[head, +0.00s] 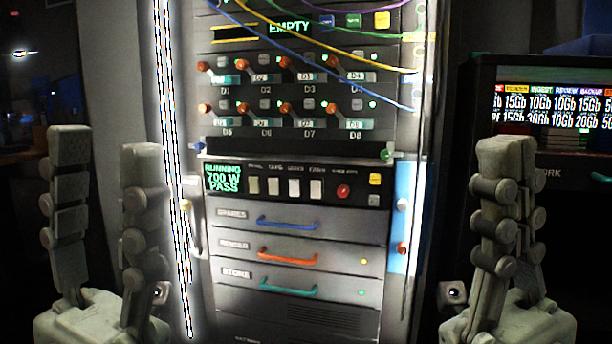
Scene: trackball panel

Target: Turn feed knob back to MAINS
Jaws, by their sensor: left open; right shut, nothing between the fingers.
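I cannot make out a FEED or MAINS label in the head view. A small red round control (343,191) sits on the black control strip (329,188) in the middle of the rack, and the lettering above it is too small to read. A green display (223,176) on that strip reads RUNNING 700 W PASS. My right gripper (506,146) is shut and empty at the right, in front of the dark cabinet. Both are apart from the strip.
Several orange-knobbed levers (285,62) and hanging cables (330,65) fill the upper rack (205,130). Drawers with blue (288,223), orange (288,257) and green (288,290) handles lie below. A screen (560,108) is at right. The space before the rack's middle is clear.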

